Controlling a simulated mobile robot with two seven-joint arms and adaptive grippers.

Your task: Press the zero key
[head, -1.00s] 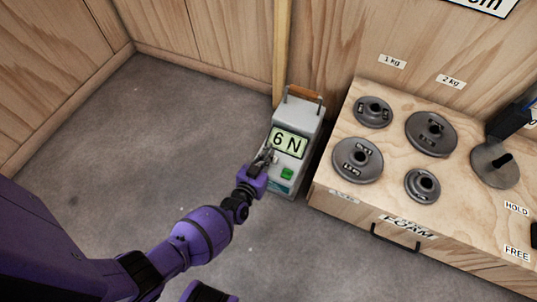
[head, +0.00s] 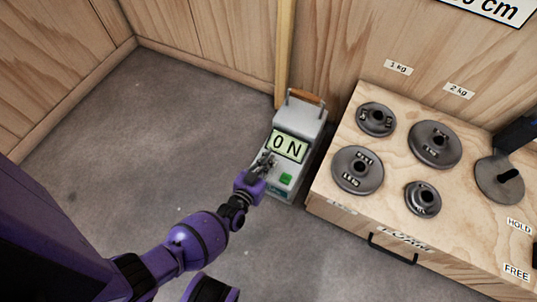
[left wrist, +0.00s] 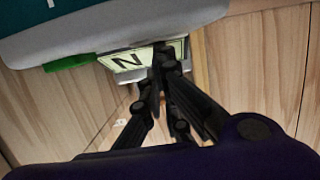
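A grey meter box (head: 302,118) with a brown carry handle stands on the floor against the wall. Its display (head: 288,146) reads "0 N"; part of it shows in the left wrist view (left wrist: 130,62). A green key (head: 286,179) is on the lower panel and also shows in the left wrist view (left wrist: 70,62). My left gripper (head: 266,158) is at the left part of the panel, just below the display, with its fingers together and nothing seen between them. It covers the panel there, so I cannot make out a zero key or contact. My right gripper is not in view.
A wooden bench (head: 400,185) stands right of the meter, with several round grey weights on top and a black drawer handle (head: 392,249) in front. Wood walls close off the back and left. The grey floor (head: 130,150) on the left is clear.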

